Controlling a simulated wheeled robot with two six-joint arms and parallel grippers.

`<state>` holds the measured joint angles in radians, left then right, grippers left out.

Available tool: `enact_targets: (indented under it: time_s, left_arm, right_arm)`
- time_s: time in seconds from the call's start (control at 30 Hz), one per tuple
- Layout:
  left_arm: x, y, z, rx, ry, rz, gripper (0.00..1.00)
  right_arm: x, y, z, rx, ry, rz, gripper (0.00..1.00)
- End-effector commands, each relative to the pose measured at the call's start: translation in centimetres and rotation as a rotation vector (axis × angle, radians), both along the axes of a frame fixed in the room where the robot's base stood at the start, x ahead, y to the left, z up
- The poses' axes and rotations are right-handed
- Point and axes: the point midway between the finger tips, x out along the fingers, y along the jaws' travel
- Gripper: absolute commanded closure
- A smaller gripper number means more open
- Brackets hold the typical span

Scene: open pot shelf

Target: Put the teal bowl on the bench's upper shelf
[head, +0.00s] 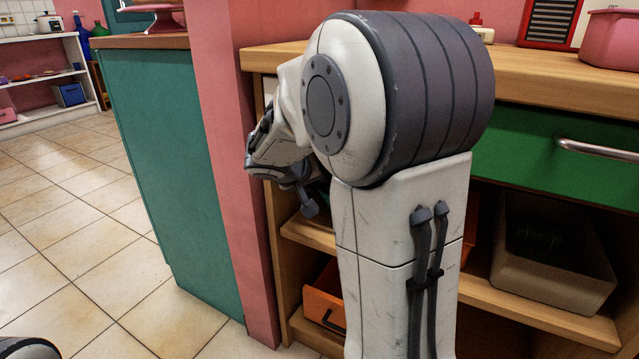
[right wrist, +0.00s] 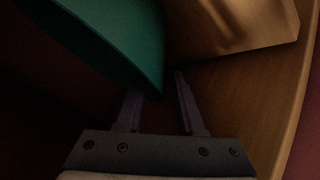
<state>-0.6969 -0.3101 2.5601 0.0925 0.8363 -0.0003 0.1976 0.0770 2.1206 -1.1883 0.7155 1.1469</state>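The teal bowl (right wrist: 105,35) shows large at the upper left of the right wrist view, its rim edge running down towards my right gripper. My right gripper (right wrist: 158,90) has its fingers apart. The bowl's edge reaches between the fingertips, with a narrow gap at the right finger; contact on the left finger is unclear. In the head view my right gripper (head: 308,204) is small at the bench's left side, above a wooden shelf board (head: 308,232). My arm hides most of that space, and the bowl is not clear there. My left gripper is out of view.
The bench top (head: 540,78) carries a pink pot (head: 612,40) and a red device (head: 549,22). Below it are a green drawer (head: 555,160), a grey bin (head: 555,280) and an orange box (head: 324,305). A pink post (head: 232,150) stands close left. The tiled floor is clear.

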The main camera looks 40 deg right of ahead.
Motion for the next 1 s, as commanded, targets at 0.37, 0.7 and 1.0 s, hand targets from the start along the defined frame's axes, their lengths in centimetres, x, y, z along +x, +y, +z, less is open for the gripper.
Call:
enact_targets:
  time_s: [0.37, 0.7, 1.0]
  left_arm:
    - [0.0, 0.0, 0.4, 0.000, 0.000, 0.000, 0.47]
    - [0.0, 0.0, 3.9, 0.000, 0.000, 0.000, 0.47]
    - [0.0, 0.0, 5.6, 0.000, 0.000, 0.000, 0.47]
  right_arm:
    - [-0.3, 0.3, 0.6, 0.000, 0.000, -0.001, 0.63]
    - [-2.5, 4.7, 5.2, -0.001, -0.001, 0.001, 0.63]
    - [-4.0, 7.7, 7.6, 0.000, 0.000, -0.002, 0.63]
